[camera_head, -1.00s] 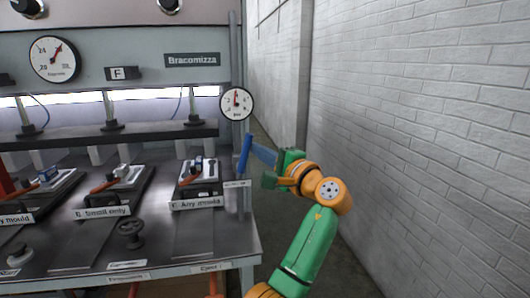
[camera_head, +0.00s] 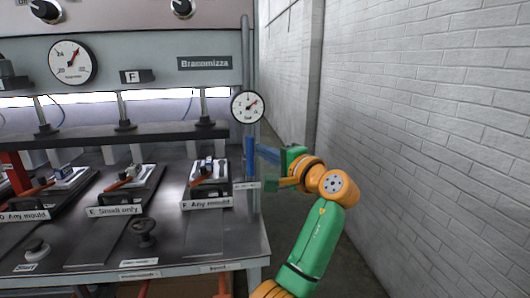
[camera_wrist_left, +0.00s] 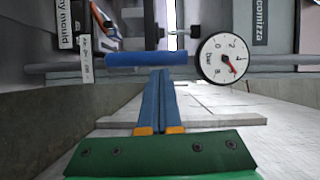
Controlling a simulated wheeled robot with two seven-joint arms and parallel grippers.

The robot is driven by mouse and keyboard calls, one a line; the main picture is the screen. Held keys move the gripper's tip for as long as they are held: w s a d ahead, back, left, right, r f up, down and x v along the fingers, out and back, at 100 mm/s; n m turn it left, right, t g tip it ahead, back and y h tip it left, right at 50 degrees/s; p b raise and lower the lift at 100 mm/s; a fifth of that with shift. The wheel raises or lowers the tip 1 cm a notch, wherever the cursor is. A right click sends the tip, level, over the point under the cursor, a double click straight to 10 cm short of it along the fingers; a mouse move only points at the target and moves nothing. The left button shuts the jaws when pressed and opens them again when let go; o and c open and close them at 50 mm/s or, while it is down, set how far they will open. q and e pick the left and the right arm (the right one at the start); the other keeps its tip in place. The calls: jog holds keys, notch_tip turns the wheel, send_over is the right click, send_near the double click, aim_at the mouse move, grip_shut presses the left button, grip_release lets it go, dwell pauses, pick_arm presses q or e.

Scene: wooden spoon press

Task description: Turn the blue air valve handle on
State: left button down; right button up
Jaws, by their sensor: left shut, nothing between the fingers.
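The blue air valve handle (camera_head: 249,157) is on the vertical pipe at the press's right end. It stands upright, in line with the pipe. In the left wrist view the handle (camera_wrist_left: 147,59) lies across the picture, along the pipe. My left gripper (camera_head: 259,148) is to the right of the handle, its blue fingers pointing left at it. In the left wrist view the fingers (camera_wrist_left: 160,72) are shut with nothing between them. Their tips are at the handle's edge; I cannot tell whether they touch. My right gripper is not in view.
A pressure gauge (camera_head: 248,107) sits on the pipe just above the handle, its needle pointing up and right. The press table (camera_head: 170,256) with several moulds is at the left. A white brick wall (camera_head: 430,130) stands at the right.

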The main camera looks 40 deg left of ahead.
pick_arm(q)
jog(key=shift+d, duration=0.1)
jog(key=b+v, duration=0.1)
jog(key=v, duration=0.6)
jog(key=shift+b, duration=0.4)
